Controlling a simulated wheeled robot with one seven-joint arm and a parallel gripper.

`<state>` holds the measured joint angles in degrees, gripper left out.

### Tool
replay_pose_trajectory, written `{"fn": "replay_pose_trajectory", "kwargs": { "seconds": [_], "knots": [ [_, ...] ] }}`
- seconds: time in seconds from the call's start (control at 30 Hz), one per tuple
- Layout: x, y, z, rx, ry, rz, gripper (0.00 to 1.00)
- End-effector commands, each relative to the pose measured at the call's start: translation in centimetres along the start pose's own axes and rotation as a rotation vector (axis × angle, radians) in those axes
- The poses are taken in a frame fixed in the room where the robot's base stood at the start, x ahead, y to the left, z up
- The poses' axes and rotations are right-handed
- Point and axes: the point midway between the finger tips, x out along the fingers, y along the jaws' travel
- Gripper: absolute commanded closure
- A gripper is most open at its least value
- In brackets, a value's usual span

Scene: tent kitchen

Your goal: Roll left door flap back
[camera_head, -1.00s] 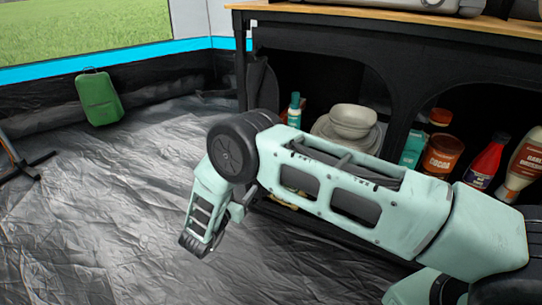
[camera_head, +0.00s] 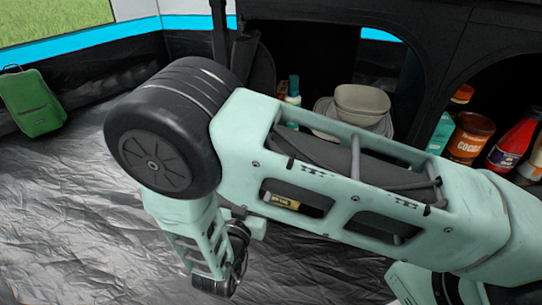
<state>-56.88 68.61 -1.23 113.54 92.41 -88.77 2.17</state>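I cannot make out a rolled or hanging left door flap for certain in this view. My arm reaches across the middle from the lower right, with its wrist bent down at the left. My gripper (camera_head: 222,285) points down over the grey groundsheet (camera_head: 70,215) near the bottom edge. Its fingers are small and partly hidden by the wrist, so whether they are open or shut does not show. Nothing is visibly held.
A green suitcase (camera_head: 35,103) stands by the dark tent wall at left. A black shelf unit (camera_head: 445,35) holds bowls (camera_head: 362,102), a cocoa tin (camera_head: 470,137) and a red bottle (camera_head: 513,143) behind my arm. The groundsheet at left is clear.

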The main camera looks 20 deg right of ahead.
Motion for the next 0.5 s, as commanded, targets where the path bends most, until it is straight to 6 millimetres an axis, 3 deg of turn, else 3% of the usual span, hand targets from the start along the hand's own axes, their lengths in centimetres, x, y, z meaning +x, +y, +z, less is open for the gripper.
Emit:
{"fn": "replay_pose_trajectory", "kwargs": {
  "seconds": [0.5],
  "knots": [
    [10.8,0.0,0.4,0.001,0.001,0.002,0.45]
  ]
}}
